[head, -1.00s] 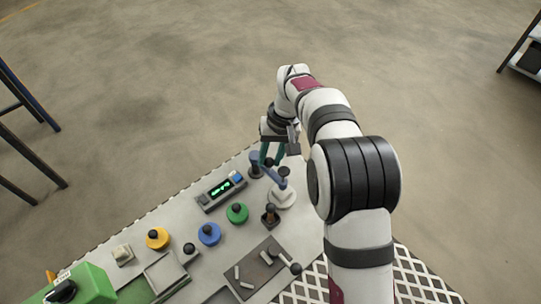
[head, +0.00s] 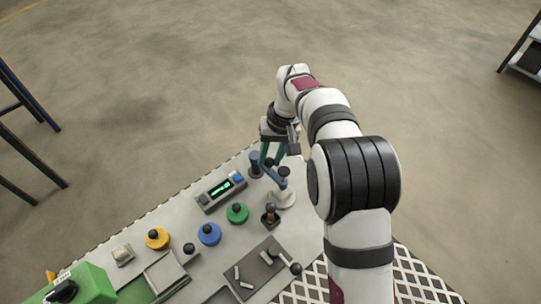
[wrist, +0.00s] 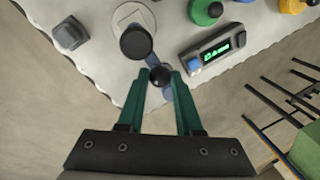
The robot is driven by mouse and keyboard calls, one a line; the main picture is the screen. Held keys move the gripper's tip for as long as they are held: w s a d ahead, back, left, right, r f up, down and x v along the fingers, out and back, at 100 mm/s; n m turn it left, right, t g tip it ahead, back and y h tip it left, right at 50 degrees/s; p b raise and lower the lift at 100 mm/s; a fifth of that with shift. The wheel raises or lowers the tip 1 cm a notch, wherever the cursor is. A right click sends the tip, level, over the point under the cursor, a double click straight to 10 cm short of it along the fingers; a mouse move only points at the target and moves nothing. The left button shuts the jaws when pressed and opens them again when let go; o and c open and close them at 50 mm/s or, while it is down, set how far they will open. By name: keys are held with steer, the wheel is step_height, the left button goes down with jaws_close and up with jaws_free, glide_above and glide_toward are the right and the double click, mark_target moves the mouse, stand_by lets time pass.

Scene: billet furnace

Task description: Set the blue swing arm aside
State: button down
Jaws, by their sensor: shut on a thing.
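The blue swing arm (head: 271,178) reaches from a black-capped pivot on a round white base (head: 285,199) toward my gripper. In the wrist view the blue arm (wrist: 151,61) runs from the large black cap (wrist: 137,42) to a black ball knob (wrist: 160,76). My gripper (wrist: 161,74) has its two teal fingers shut on this knob, one on each side. In the head view my gripper (head: 272,160) points down at the arm's outer end, and the fingers partly hide it.
A display box (head: 221,190) with green digits is left of the arm. Green (head: 237,213), blue (head: 209,234) and yellow (head: 157,239) knobs and a small lever (head: 270,215) stand nearby on the bench.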

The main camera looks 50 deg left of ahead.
steer(key=shift+w, duration=0.1)
stand_by(0.3)
steer(key=shift+w+a+n+h, duration=0.3)
steer(key=shift+w+n, duration=0.35)
steer(key=shift+n, duration=0.8)
steer(key=shift+w+a+n+h, duration=0.3)
steer(key=shift+w+n, duration=0.35)
steer(key=shift+n, duration=0.85)
steer(key=shift+w+a+n+h, duration=0.3)
steer(key=shift+w+n, duration=0.35)
steer(key=shift+n, duration=0.8)
steer(key=shift+a, duration=0.1)
steer(key=c, duration=0.6)
jaws_free()
